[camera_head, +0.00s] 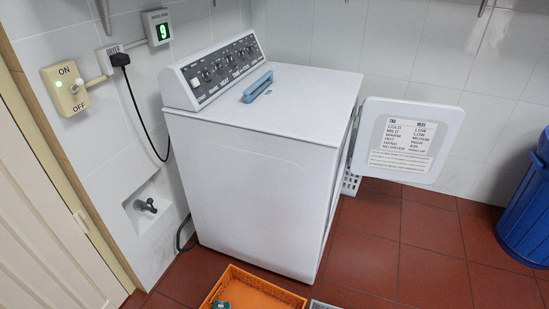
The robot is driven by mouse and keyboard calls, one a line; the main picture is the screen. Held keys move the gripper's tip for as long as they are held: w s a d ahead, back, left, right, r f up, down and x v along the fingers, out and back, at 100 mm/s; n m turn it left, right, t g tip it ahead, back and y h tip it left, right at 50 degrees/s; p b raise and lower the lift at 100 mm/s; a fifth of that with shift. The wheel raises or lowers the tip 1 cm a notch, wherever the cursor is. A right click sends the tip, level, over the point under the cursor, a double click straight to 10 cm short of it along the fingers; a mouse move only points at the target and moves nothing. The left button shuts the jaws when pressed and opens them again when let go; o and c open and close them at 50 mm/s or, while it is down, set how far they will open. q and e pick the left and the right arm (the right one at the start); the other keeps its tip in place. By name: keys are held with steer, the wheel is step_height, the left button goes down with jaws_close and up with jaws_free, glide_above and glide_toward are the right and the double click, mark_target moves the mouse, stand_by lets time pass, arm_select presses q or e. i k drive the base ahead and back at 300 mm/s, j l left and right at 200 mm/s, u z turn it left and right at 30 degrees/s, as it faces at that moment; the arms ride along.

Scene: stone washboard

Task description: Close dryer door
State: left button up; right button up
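The white dryer (245,185) stands against the tiled wall in the head view, with a black control panel (225,69) at its top left. Its white door (407,138) stands open, swung out to the right of the body, with a label sheet of settings facing me. The dryer's opening is on its right side and is hidden from this angle. Neither of my grippers is in view.
An orange crate (283,293) sits on the red floor (420,240) in front of the dryer. A blue bin (524,215) is at the right edge. A blue object (258,86) lies on the dryer top.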

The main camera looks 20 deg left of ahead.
mark_target(403, 140)
steer(key=l+z, duration=0.25)
steer(key=z, duration=0.15)
steer(key=l+z, duration=0.3)
steer(key=z, duration=0.15)
steer(key=l+z, duration=0.25)
steer(key=z, duration=0.15)
steer(key=i+l+z, duration=0.3)
steer(key=i+l, duration=0.25)
steer(key=l, duration=0.25)
steer(key=i+l+z, duration=0.3)
steer(key=i+l, duration=0.35)
steer(key=i+j+u, duration=0.1)
steer(key=i+u, duration=0.8)
steer(key=i+l+u, duration=0.25)
steer(key=i+u, duration=0.2)
